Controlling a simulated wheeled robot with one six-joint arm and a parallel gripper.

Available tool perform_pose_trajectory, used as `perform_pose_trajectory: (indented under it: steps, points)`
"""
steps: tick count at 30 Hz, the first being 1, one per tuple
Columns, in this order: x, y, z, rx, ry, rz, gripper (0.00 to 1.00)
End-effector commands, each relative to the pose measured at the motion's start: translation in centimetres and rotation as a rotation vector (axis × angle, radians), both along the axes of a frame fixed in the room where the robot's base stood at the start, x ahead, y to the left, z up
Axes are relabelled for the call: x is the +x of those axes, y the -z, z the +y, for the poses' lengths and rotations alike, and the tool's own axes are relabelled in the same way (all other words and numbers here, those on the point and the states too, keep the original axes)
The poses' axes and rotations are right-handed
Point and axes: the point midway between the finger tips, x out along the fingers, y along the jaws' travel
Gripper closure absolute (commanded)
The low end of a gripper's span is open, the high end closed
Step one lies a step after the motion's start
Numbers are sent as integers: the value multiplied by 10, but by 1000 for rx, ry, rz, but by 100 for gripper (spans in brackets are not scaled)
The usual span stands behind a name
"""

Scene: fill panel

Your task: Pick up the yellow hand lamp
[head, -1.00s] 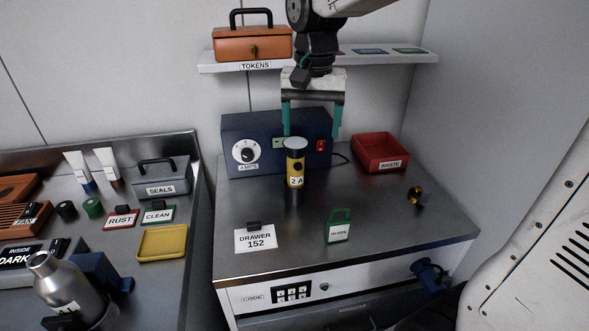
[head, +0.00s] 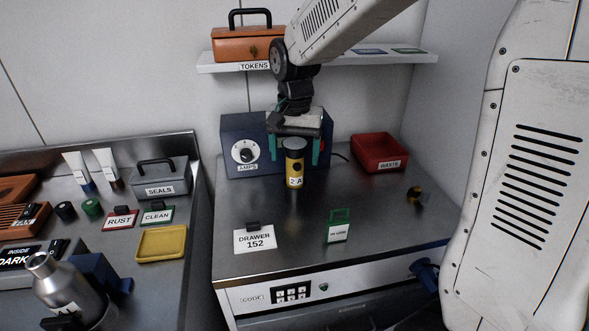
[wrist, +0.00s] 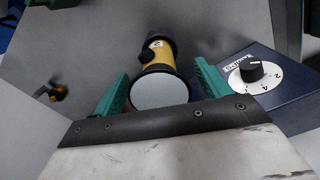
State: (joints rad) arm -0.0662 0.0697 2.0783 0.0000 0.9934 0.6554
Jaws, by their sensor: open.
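The yellow hand lamp (head: 295,165) stands upright on the steel bench top. It has a black base, a dark head with a pale round lens on top, and a label reading "2 A". My gripper (head: 294,163) is open, with its two green fingers at either side of the lamp's head, slightly behind it in the head view. In the wrist view the lamp (wrist: 158,57) is between the open fingers of my gripper (wrist: 160,88), its pale lens nearest the palm. Gaps show on both sides of the lens, so the fingers look apart from it.
The blue "AMPS" box (head: 232,140) with a dial stands just behind the lamp. A red "WASTE" bin (head: 378,150) is at right. A "DRAWER 152" sign (head: 254,239) and green tag (head: 338,227) stand in front. A shelf (head: 340,58) with an orange toolbox (head: 247,45) is above.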

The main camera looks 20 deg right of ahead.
Motion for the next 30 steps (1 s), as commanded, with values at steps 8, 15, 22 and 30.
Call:
perform_pose_trajectory:
  steps: [8,15,22,30]
  points:
    - [0,0,0,0,0,0,46]
    - [0,0,0,-1,0,-1,78]
    - [0,-9,0,1,0,-3,78]
    - [1,-61,0,0,0,-5,78]
